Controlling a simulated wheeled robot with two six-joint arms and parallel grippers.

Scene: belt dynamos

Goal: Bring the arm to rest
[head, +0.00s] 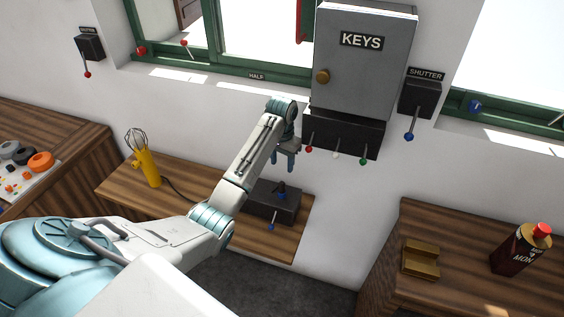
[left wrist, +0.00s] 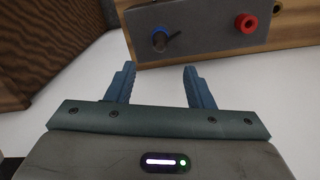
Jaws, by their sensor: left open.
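My left arm reaches in from the lower left of the head view. Its gripper (head: 286,158) hangs in front of the wall, just left of the lever box under the KEYS cabinet (head: 362,65). In the left wrist view the two blue fingers (left wrist: 158,85) stand apart with nothing between them. Beyond the fingertips is a grey box (left wrist: 195,30) with a blue knob (left wrist: 160,38) and a red knob (left wrist: 247,24). My right gripper does not show in either view.
A lever box (head: 343,133) with red, white and green knobs is close to the gripper. A SHUTTER box (head: 420,98) is to its right. Below are a dark box (head: 272,202) and a yellow whisk-like tool (head: 147,167) on a wooden shelf. A dark bottle (head: 517,252) stands at right.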

